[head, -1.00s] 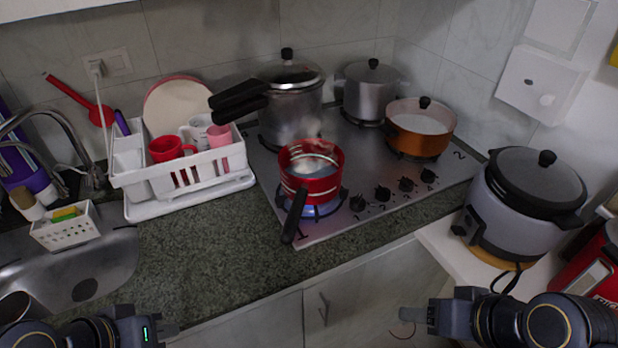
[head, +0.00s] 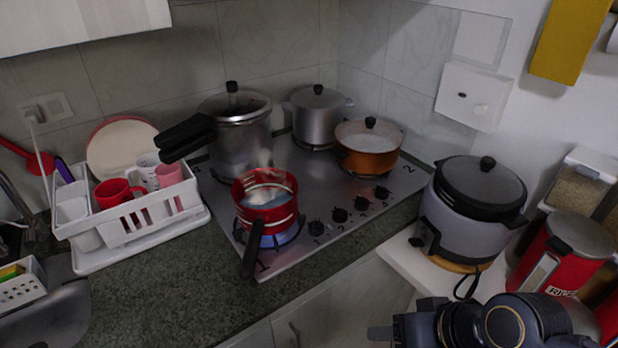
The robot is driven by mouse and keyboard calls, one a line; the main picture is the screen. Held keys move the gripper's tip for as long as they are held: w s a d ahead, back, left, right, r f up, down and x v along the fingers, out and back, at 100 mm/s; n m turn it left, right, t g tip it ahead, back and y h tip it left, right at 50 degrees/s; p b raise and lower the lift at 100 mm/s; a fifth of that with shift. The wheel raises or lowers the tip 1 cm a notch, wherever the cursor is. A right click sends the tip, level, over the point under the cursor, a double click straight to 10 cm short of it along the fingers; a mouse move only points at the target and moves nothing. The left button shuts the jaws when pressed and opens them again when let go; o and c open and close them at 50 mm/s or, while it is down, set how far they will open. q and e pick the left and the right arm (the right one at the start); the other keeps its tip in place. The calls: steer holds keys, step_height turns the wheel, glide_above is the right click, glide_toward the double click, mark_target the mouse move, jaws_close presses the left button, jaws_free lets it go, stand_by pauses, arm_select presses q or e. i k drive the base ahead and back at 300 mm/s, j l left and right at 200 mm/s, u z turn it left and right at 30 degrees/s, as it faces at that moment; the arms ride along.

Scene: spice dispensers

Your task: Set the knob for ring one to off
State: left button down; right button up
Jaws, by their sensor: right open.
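The steel stove (head: 290,256) has a row of several black knobs on its front right part. The knob nearest the front, marked 1 (head: 316,228), stands just right of the red pan. The red pan (head: 266,219) sits on the front-left ring, marked 1 on the stove's corner, with blue flame under it and steam above. My right gripper (head: 380,333) is at the bottom edge, in front of the counter, well below and apart from the knobs. It is open and empty. My left gripper is out of view.
A pressure cooker (head: 240,150), a steel pot (head: 317,118) and an orange pot (head: 367,158) stand on the other rings. A rice cooker (head: 468,223) stands right. The counter front (head: 185,290) is clear.

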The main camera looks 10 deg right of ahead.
mark_target(315, 228)
steer(key=l+u, duration=0.65)
steer(key=u, duration=0.15)
steer(key=k+l+u, duration=0.15)
steer(key=l+u, duration=0.25)
steer(key=j, duration=0.1)
